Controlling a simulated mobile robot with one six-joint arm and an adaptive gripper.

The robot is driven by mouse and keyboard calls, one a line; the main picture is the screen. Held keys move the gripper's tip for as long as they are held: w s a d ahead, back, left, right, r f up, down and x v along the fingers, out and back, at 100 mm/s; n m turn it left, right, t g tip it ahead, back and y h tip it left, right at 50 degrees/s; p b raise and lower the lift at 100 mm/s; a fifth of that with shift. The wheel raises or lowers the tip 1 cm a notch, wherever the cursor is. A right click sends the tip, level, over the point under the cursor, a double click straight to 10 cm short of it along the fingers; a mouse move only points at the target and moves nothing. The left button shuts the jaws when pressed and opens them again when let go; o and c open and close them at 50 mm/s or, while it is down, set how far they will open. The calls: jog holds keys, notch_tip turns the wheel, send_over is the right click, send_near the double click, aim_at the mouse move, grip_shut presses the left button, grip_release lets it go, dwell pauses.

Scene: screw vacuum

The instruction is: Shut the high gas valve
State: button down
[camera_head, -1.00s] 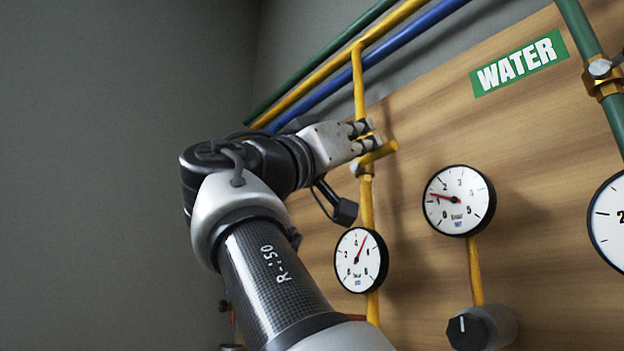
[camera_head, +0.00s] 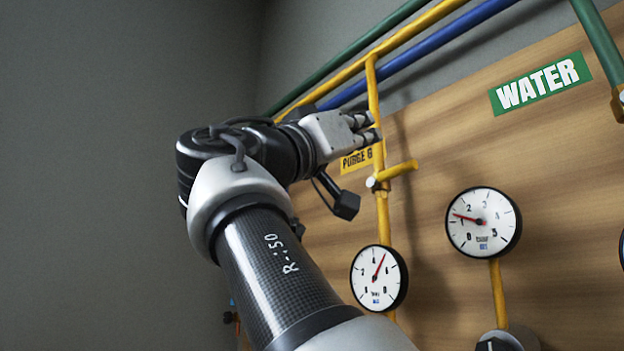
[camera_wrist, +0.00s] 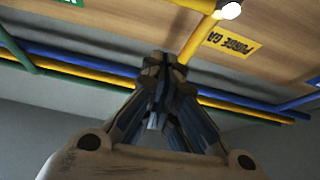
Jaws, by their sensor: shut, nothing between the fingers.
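A yellow valve handle (camera_head: 400,171) sits on a vertical yellow pipe (camera_head: 376,95) on the wooden panel. It sticks out to the right, across the pipe, with a pale hub at its left end. In the wrist view a pale round hub (camera_wrist: 231,10) shows at the top edge, beside the pipe (camera_wrist: 194,40). No label in view says high gas, so I cannot confirm that this is the named valve. My gripper (camera_head: 370,128) is shut and empty, above the handle and near the pipe. In the wrist view its closed fingertips (camera_wrist: 165,60) are apart from the hub.
A yellow label (camera_head: 356,160), reading "PURGE GA" in the wrist view (camera_wrist: 231,43), is beside the pipe. Gauges (camera_head: 379,278) (camera_head: 483,222) stand below. Green, yellow and blue pipes (camera_head: 440,46) run along the top. A green WATER sign (camera_head: 540,83) is at right.

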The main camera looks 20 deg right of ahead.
jog(key=b+v, duration=0.1)
jog(key=v, duration=0.6)
jog(key=shift+s+f+b, duration=0.25)
jog(key=shift+f+b, duration=0.15)
